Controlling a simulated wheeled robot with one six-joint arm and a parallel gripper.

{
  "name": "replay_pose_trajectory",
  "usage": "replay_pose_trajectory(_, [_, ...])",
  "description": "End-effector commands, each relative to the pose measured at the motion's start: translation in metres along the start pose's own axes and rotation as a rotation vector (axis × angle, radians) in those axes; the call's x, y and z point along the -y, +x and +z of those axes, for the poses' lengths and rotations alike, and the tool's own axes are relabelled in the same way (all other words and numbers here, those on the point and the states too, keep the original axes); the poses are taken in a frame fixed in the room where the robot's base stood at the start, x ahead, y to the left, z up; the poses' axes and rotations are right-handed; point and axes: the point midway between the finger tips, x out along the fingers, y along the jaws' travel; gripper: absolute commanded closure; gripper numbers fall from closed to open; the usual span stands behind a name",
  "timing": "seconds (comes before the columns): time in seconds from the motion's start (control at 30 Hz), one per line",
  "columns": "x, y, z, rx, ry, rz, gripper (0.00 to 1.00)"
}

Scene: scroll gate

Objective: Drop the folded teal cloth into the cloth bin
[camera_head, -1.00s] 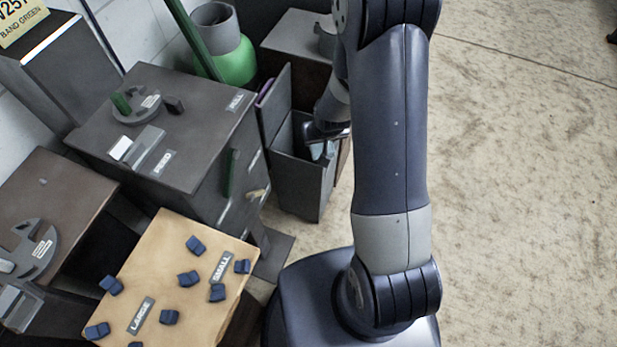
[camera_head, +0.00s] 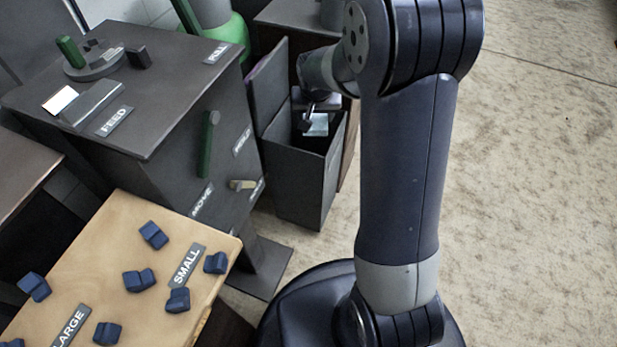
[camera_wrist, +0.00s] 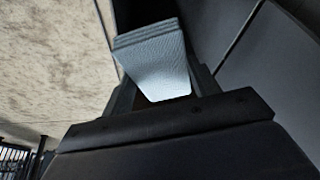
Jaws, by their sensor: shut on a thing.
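The folded teal cloth (camera_wrist: 152,55) shows pale blue-grey and layered in the wrist view, between the two fingers of my gripper (camera_wrist: 165,88). My gripper is shut on it. In the head view, the cloth (camera_head: 316,125) is a small pale patch under my gripper (camera_head: 312,108), at the open top of a tall dark bin (camera_head: 292,185). This bin appears to be the cloth bin; no label is readable on it. The cloth overlaps the bin's mouth in the picture, but its exact height over the rim is unclear. The bin's inside is dark.
A dark cabinet (camera_head: 150,100) with green handles stands left of the bin. A dark upright panel (camera_head: 268,85) rises at the bin's back left. A tan table (camera_head: 120,245) with several blue blocks is at lower left. Open floor (camera_head: 540,200) lies right of my arm.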

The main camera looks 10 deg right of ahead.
Motion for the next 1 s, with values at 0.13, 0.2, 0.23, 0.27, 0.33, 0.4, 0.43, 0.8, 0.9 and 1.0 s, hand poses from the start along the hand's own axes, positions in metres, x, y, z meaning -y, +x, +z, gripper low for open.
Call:
replay_pose_trajectory(0.13, [0.007,0.006,-0.025,-0.007,0.100,0.045,0.64])
replay_pose_trajectory(0.2, [0.009,0.007,-0.033,-0.012,0.136,0.062,0.64])
replay_pose_trajectory(0.23, [0.010,0.008,-0.035,-0.014,0.149,0.067,0.64])
replay_pose_trajectory(0.27, [0.010,0.009,-0.037,-0.015,0.160,0.072,0.64])
replay_pose_trajectory(0.33, [0.011,0.010,-0.041,-0.019,0.179,0.081,0.64])
replay_pose_trajectory(0.4, [0.011,0.011,-0.042,-0.020,0.191,0.085,0.64])
replay_pose_trajectory(0.43, [0.011,0.012,-0.042,-0.021,0.193,0.086,0.64])
replay_pose_trajectory(0.8, [0.011,0.045,-0.029,-0.020,0.194,0.086,0.64])
replay_pose_trajectory(0.9, [0.011,0.056,-0.025,-0.021,0.194,0.086,0.64])
replay_pose_trajectory(1.0, [0.011,0.064,-0.022,-0.021,0.194,0.086,0.64])
